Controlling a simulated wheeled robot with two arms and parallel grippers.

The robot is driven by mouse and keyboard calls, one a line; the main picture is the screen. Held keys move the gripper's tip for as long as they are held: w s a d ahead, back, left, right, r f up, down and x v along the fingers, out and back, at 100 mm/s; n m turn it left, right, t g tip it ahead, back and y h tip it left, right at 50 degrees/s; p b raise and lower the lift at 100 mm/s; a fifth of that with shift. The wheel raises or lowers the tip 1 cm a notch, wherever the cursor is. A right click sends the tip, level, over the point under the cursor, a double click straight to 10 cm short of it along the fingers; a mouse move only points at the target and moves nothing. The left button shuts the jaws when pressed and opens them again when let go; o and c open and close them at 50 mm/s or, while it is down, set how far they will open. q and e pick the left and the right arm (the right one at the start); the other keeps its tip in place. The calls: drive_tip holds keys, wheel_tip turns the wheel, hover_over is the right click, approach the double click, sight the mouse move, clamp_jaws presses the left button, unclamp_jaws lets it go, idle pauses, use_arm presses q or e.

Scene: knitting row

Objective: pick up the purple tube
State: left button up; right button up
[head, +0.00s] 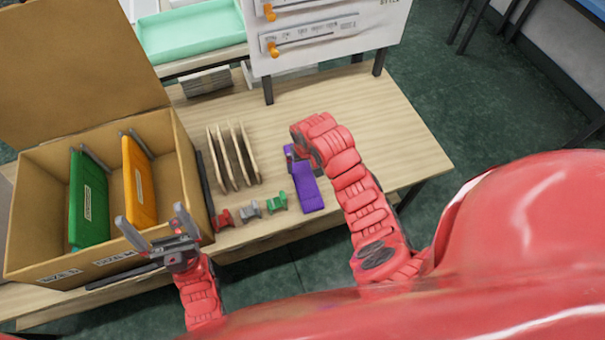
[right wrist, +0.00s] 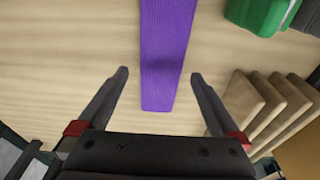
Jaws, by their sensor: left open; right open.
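The purple tube (head: 308,190) looks like a long flat strip lying on the wooden table, just right of the small green piece. My right gripper (head: 291,157) is at its far end; the arm hides much of the jaws there. In the right wrist view, the purple tube (right wrist: 167,45) runs between the two open fingers of my right gripper (right wrist: 160,75), with a gap on each side. Its near end lies short of the palm. My left gripper (head: 152,217) is open and empty in front of the cardboard box.
The open cardboard box (head: 40,263) holds a green folder (head: 88,200) and an orange folder (head: 139,180). Several tan slats (head: 233,157), a red piece (head: 222,220), a grey piece (head: 250,208) and a green piece (head: 277,203) stand left of the tube. Table (head: 400,140) to the right is clear.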

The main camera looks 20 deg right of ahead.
sight(303, 174)
drive_tip(key=f, duration=0.1)
drive_tip(key=f+p, duration=0.1)
drive_tip(key=f, duration=0.1)
drive_tip(key=shift+a+f+p, duration=0.2)
drive_tip(key=shift+f+p, duration=0.05)
drive_tip(key=shift+p, duration=0.05)
drive_tip(key=shift+w+f, duration=0.15)
drive_tip(key=shift+f, duration=0.7)
drive_tip(key=shift+c, duration=0.3)
drive_tip(key=c, duration=1)
drive_tip(key=shift+r, duration=0.15)
